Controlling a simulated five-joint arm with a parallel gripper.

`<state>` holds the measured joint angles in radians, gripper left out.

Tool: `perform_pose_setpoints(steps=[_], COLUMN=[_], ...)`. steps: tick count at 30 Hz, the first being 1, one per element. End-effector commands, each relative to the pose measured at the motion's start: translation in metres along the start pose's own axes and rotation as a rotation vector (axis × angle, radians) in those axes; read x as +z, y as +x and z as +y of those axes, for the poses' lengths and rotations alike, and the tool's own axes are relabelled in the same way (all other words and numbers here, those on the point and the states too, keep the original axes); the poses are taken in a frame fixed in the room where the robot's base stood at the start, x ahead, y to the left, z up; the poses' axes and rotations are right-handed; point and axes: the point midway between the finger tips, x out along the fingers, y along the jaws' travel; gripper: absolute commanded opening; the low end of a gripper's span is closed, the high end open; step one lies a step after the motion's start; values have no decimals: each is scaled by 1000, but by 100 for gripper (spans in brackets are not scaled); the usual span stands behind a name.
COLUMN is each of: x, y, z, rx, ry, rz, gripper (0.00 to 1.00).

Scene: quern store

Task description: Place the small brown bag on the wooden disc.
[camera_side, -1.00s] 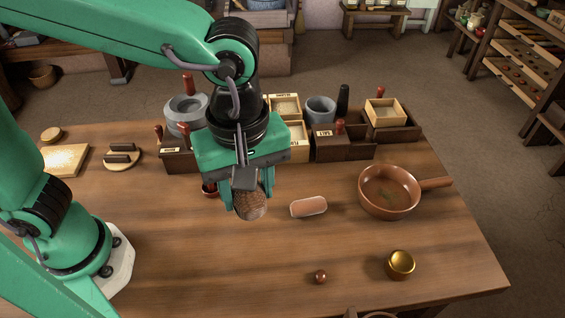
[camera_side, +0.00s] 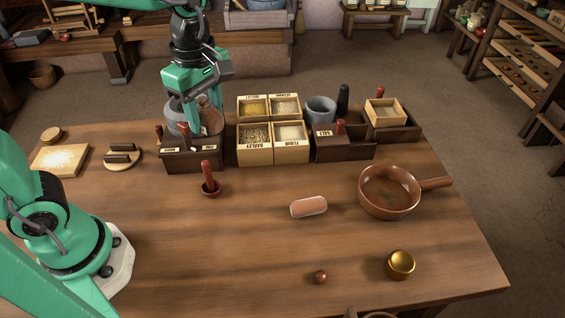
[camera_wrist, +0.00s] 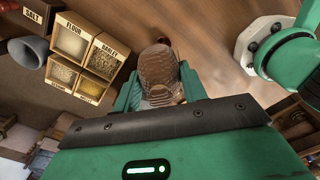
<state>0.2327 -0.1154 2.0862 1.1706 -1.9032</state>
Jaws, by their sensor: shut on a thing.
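The small brown bag (camera_side: 211,114), with a ribbed, mottled surface, is between the fingers of my gripper (camera_side: 201,112). My gripper is shut on it. In the wrist view the bag (camera_wrist: 160,72) fills the space between the green fingers. In the side view the bag is over the back of the table, in front of the grey stone quern and behind the dark box; its height is hard to tell. A smaller plain wooden disc (camera_side: 51,134) lies farther left and back.
A dark box (camera_side: 192,163) with red-handled tools stands below the gripper. Grain boxes (camera_side: 273,153), a salt box (camera_side: 345,152) and a grey cup (camera_side: 320,109) stand along the back. A red-handled stamp (camera_side: 210,188), a pink block (camera_side: 308,207) and a pan (camera_side: 389,207) lie forward. The front middle is mostly clear.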

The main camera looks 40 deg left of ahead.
Motion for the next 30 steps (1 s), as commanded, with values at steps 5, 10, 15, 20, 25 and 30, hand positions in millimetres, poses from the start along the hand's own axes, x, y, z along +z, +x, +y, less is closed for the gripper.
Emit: perform_pose_setpoints(steps=[5,10,15,20,25,30], x=[-38,-71,-104,-134,-164,-188], y=[0,0,0,0,1,1], z=[5,6,3,-3,-12,-23], rx=[0,1,0,1,0,0], ry=[-115,-218,-320,-417,-519,-605], rz=[0,0,0,0,0,0], gripper=[17,17,17,17,17,17])
